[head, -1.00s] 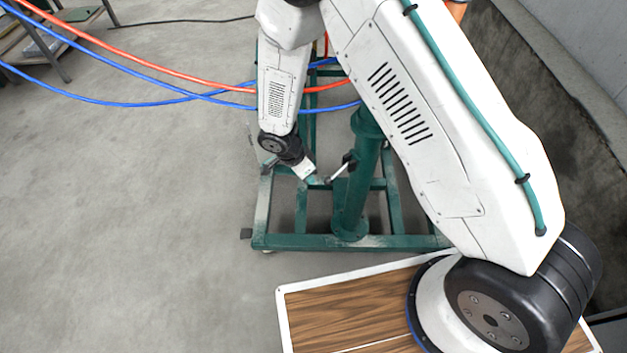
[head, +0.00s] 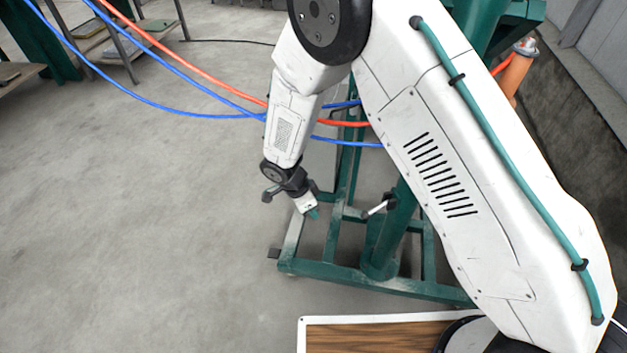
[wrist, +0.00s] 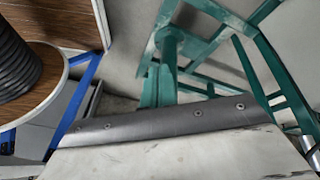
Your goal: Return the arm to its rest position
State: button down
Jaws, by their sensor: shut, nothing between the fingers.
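My arm fills the right half of the head view, with its white links bent downward at the elbow. My gripper (head: 313,211) hangs at the end of the forearm, pointing down and slightly right, small in the picture. Its fingers are shut with nothing visible between them. It appears in front of the green steel stand (head: 350,274), beside the stand's post. I cannot tell the exact gap. In the wrist view a large pale surface with a dark riveted edge covers the bottom, and the fingertips are not clearly visible.
Blue hoses (head: 185,111) and a red-orange hose (head: 200,66) cross behind the forearm. A shelf (head: 110,45) stands at the upper left. An orange cylinder (head: 515,75) stands near the right wall. The grey floor (head: 120,240) at left is clear.

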jog(key=s+d+r+n+g, duration=0.1)
jog(key=s+d+r+n, duration=0.3)
jog(key=r, duration=0.4)
jog(key=s+d+r+n+g, duration=0.1)
jog(key=s+d+r+n, duration=0.1)
jog(key=d+r+n, duration=0.5)
jog(key=s+d+r+n+g, duration=0.1)
jog(key=s+d+r+n, duration=0.2)
jog(key=r, duration=0.7)
jog(key=s+d+r+t+y, duration=0.4)
jog(key=s+d+r, duration=0.8)
jog(key=s+r, duration=0.3)
notch_tip(320, 180, up, 2)
jog(key=shift+s+d+r+m+t, duration=0.1)
jog(key=shift+s+d+m+t, duration=0.2)
jog(key=shift+s, duration=0.05)
